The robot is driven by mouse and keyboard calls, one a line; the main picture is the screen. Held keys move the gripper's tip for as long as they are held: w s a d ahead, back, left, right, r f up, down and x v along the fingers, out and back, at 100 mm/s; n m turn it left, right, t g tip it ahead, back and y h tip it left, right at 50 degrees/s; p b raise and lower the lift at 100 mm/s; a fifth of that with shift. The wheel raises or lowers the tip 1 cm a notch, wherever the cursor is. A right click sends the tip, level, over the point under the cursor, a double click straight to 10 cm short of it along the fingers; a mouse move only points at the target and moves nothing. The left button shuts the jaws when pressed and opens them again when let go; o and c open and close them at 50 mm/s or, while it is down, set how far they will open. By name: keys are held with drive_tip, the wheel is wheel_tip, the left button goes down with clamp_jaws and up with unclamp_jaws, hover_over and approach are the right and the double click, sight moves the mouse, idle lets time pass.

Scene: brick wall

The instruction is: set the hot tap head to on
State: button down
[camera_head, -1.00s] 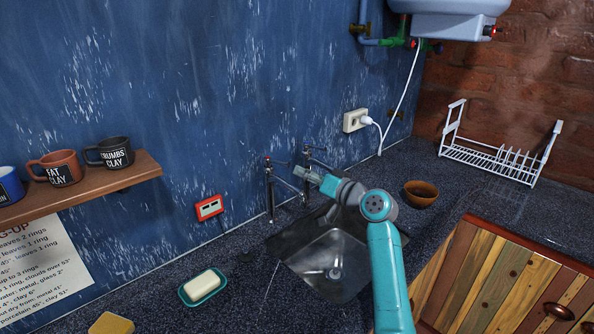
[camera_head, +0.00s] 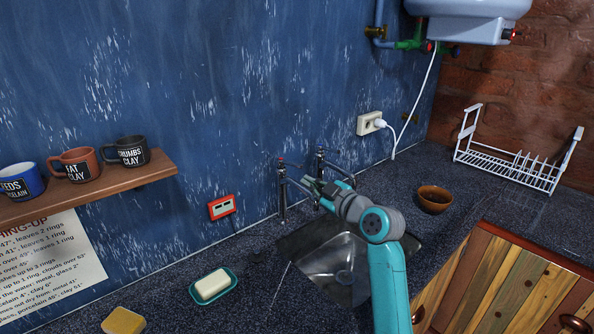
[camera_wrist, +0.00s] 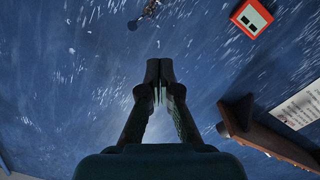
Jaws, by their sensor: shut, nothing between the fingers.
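The hot tap (camera_head: 283,192) stands at the wall behind the sink, with a red mark on its head (camera_head: 281,161). A second tap (camera_head: 320,163) stands just to its right, partly hidden by my arm. My gripper (camera_head: 305,183) is shut and empty, just right of the hot tap and a little below its head in the head view. I cannot tell whether it touches the tap. In the wrist view the shut fingers (camera_wrist: 160,68) point at the blue wall, and a small metallic piece (camera_wrist: 150,9) shows at the top edge.
The sink (camera_head: 340,262) lies under my arm. A soap dish (camera_head: 232,288) is on the counter at left, and a brown bowl (camera_head: 433,200) at right. A red-framed socket (camera_head: 221,207) is on the wall. A mug shelf (camera_head: 165,168) juts out at left.

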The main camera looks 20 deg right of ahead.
drive_tip(key=w+a+n+h, duration=0.1)
drive_tip(key=w+n, duration=0.7)
drive_tip(key=shift+w+a, duration=0.3)
idle(0.6)
drive_tip(key=shift+d, duration=0.2)
